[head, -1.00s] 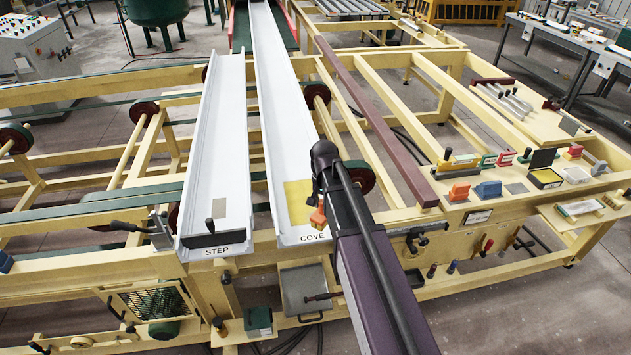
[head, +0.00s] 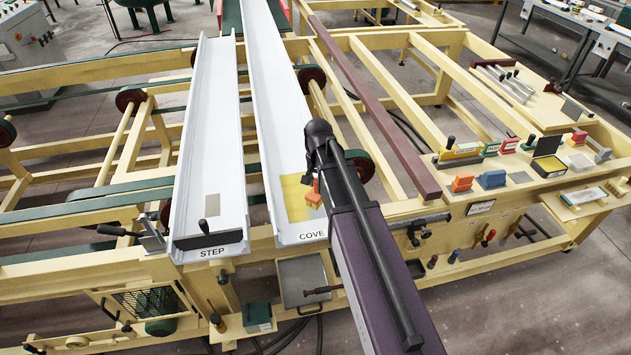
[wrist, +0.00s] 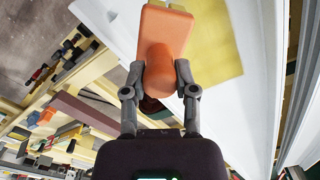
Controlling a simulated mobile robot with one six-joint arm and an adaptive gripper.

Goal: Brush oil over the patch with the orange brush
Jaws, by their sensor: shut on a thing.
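The orange brush (wrist: 166,38) is held by its round handle between the fingers of my gripper (wrist: 160,82). In the head view the brush (head: 314,197) is over the yellow patch (head: 292,187) near the front end of the white COVE trough (head: 284,130). The patch also shows beyond the brush in the wrist view (wrist: 216,48). My arm hides part of the patch's right side and most of the gripper in the head view. I cannot tell whether the brush touches the patch.
The white STEP trough (head: 212,120) lies to the left, with a small grey plate (head: 212,205) on it. A maroon bar (head: 375,110) lies to the right. An open black box with yellow inside (head: 549,166) and several coloured blocks stand on the right-hand shelf.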

